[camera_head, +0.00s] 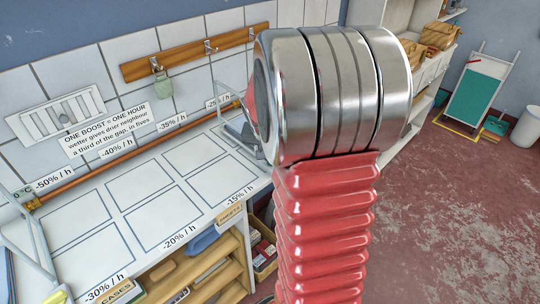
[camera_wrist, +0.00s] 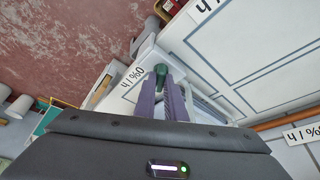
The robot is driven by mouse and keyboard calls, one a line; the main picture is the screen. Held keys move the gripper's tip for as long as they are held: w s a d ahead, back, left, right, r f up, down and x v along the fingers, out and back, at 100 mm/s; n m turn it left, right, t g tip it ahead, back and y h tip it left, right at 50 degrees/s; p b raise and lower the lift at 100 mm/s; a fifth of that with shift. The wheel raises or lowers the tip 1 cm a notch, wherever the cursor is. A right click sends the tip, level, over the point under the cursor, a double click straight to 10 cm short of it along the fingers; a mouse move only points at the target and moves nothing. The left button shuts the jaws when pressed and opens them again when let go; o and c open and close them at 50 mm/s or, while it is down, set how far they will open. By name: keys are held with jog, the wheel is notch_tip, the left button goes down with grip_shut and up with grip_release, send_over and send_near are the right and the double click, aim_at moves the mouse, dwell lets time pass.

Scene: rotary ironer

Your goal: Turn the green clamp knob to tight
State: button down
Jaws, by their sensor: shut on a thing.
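The green clamp knob (camera_wrist: 160,70) shows in the wrist view at the tips of my gripper's purple fingers. My gripper (camera_wrist: 161,88) is shut on it, one finger on each side. The knob is at a pale frame or bracket (camera_wrist: 146,50) by the edge of the white worktop. Most of the knob is hidden by the fingers, and no mark of its setting can be read. In the head view my red and silver arm hides the knob and the gripper; only part of a grey frame (camera_head: 243,136) shows beside the arm.
The white worktop (camera_head: 150,190) has outlined empty squares and percent labels. A copper pipe (camera_head: 130,152) runs along the tiled wall. A hook rail (camera_head: 195,50) holds a pale green item (camera_head: 164,86). Shelves (camera_head: 215,268) with boxes lie below; open floor (camera_head: 450,220) is at right.

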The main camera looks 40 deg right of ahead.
jog(key=shift+w+m+g+h, duration=0.15)
jog(key=shift+m+g, duration=0.45)
jog(key=shift+m, duration=1.05)
jog(key=shift+w+m+g+h, duration=0.15)
jog(key=shift+m+g, duration=0.45)
jog(key=shift+m, duration=1.05)
jog(key=shift+s, duration=0.1)
jog(key=c, duration=1.8)
grip_release()
jog(key=shift+a+r, duration=0.1)
jog(key=v, duration=1.3)
jog(key=shift+a+r, duration=0.15)
jog(key=shift+r, duration=0.05)
